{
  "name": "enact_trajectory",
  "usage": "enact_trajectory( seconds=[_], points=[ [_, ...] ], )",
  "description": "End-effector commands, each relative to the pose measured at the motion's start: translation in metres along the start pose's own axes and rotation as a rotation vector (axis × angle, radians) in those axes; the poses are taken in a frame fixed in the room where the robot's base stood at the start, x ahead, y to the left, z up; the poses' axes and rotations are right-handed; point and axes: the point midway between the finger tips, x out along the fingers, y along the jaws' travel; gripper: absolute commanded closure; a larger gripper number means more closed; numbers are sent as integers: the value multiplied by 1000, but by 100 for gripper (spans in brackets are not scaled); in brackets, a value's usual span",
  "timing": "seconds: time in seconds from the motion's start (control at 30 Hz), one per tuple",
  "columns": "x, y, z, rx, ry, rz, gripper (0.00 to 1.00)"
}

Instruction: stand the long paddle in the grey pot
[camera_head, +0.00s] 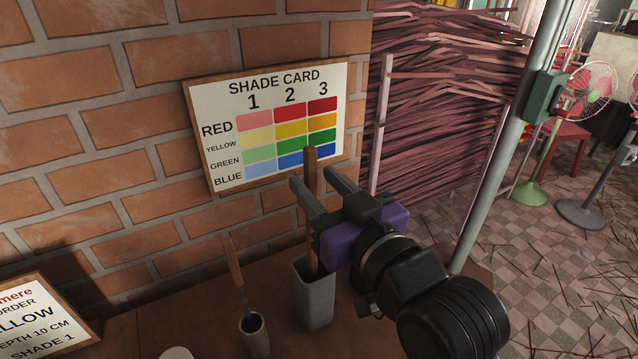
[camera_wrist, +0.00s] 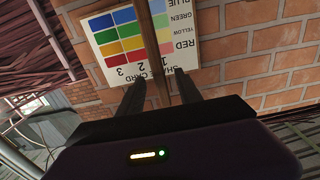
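The long wooden paddle (camera_head: 311,170) stands nearly upright with its lower end inside the tall grey pot (camera_head: 317,300); that end is hidden by the pot wall. My gripper (camera_head: 312,180) is at the paddle's upper part, with its two fingers spread on either side of it. In the wrist view the paddle (camera_wrist: 150,40) runs between the fingertips (camera_wrist: 158,85), with a gap showing on both sides. The gripper is open and does not clasp the paddle.
A small round grey cup (camera_head: 254,338) with a shorter wooden-handled tool (camera_head: 233,265) stands left of the pot. A shade card (camera_head: 225,125) hangs on the brick wall (camera_head: 120,150) behind. An order card (camera_head: 40,320) is at lower left. A metal pole (camera_head: 505,150) rises at right.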

Motion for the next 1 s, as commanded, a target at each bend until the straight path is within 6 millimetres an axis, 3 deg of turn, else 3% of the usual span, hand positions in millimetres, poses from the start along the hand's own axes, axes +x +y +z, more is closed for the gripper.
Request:
enact_trajectory(
  seconds=[0.3,0.7,1.0],
  points=[
    [-4,0,1,1,0,0,59],
    [-63,0,2,1,1,1,59],
    [-78,0,0,0,-1,0,59]
  ],
)
